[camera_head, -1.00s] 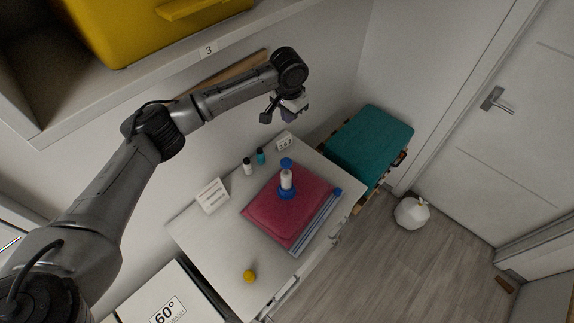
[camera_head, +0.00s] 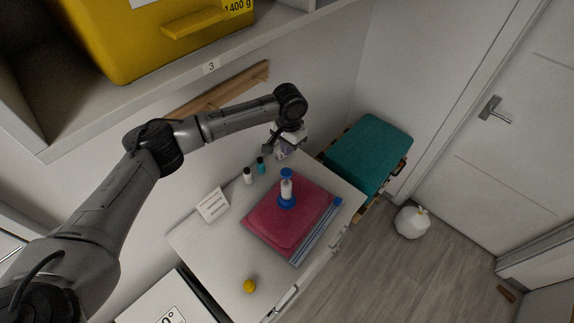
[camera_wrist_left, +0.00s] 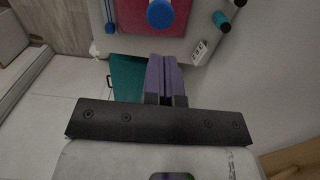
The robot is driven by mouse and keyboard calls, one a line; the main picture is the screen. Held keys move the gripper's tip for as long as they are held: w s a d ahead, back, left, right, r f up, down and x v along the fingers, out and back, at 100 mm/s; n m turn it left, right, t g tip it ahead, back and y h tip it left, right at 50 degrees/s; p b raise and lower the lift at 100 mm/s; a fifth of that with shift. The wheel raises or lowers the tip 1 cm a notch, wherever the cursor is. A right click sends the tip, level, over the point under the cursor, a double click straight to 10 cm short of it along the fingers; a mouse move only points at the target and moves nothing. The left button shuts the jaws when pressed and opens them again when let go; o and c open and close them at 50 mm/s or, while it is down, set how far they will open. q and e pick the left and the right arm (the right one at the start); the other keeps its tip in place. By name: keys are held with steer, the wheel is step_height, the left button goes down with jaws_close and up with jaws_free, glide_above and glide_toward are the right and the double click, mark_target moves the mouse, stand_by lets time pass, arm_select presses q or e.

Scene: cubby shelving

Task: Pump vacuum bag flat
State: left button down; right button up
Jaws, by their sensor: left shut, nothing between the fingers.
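The crimson vacuum bag (camera_head: 268,224) lies on the white table top and still looks padded, with a blue zip strip along its right edge. A small pump (camera_head: 287,187) with blue handle, white barrel and blue base stands upright on the bag. My left gripper (camera_head: 278,152) is beyond the pump, near the table's back edge, touching neither. In the left wrist view its purple fingers (camera_wrist_left: 164,78) are together and empty. The pump's blue handle (camera_wrist_left: 160,14) and part of the bag (camera_wrist_left: 127,16) show at that view's top edge. My right gripper is not in view.
A yellow ball (camera_head: 249,286) lies in front. A teal case (camera_head: 368,150) is to the right. A shelf with a yellow bin (camera_head: 150,45) overhangs.

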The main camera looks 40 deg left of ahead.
mark_target(287, 171)
arm_select(q)
steer(key=f+p, duration=0.1)
steer(key=f, duration=0.7)
steer(key=shift+s+p, duration=0.2)
steer(key=shift+p, duration=0.1)
steer(key=shift+f, duration=0.75)
steer(key=shift+f, duration=0.1)
step_height(287, 171, down, 5)
steer(key=shift+r+b, duration=0.2)
steer(key=shift+b, duration=0.7)
